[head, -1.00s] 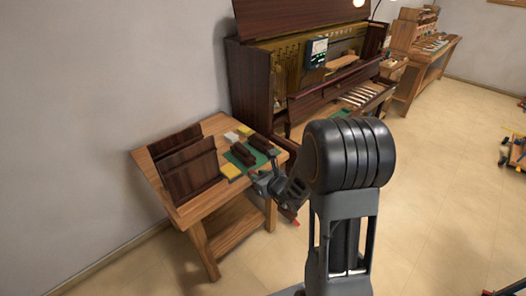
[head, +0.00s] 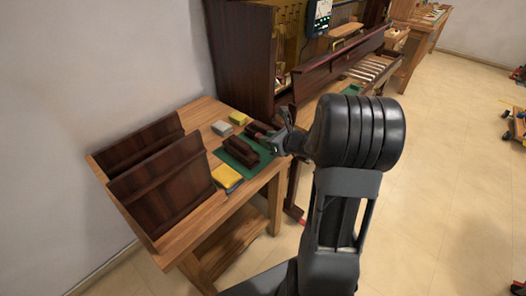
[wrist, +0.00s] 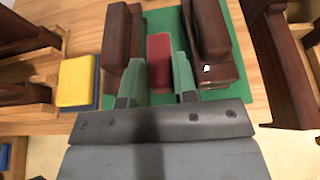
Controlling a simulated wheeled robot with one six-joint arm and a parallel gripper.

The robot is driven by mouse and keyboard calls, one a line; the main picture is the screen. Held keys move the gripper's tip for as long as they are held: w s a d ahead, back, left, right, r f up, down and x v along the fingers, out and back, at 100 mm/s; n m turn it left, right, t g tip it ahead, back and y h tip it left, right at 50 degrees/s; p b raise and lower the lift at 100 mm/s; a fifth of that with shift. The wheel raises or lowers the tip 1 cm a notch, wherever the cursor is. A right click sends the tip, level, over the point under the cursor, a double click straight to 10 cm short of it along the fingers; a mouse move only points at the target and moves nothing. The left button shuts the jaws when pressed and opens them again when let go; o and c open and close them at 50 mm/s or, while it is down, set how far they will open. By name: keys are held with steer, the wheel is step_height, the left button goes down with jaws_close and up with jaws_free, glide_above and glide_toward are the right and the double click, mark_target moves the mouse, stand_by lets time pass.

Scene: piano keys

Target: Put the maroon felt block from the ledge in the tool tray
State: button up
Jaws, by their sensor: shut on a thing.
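The maroon felt block (wrist: 159,48) is a small red block between the two fingers of my gripper (wrist: 158,70) in the wrist view. My gripper is shut on it. In the head view my gripper (head: 276,140) is at the right edge of the wooden bench, by the green mat; the block is too small there to make out. Dark brown blocks (wrist: 117,40) (wrist: 208,30) lie on the mat on either side of the held block. I cannot tell which thing is the tool tray, nor make out the ledge for sure.
The wooden bench (head: 205,108) carries the green mat (head: 237,164), a yellow-and-blue block (head: 227,177), a yellow block (head: 238,118), a grey block (head: 222,128) and upright dark boards (head: 165,180). The open piano (head: 240,60) stands behind.

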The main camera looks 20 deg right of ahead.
mark_target(268, 158)
steer(key=shift+f+b, duration=0.5)
steer(key=shift+f, duration=2.2)
steer(key=shift+f, duration=0.1)
steer(key=o, duration=0.4)
steer(key=shift+f, duration=0.1)
steer(key=shift+o, duration=1)
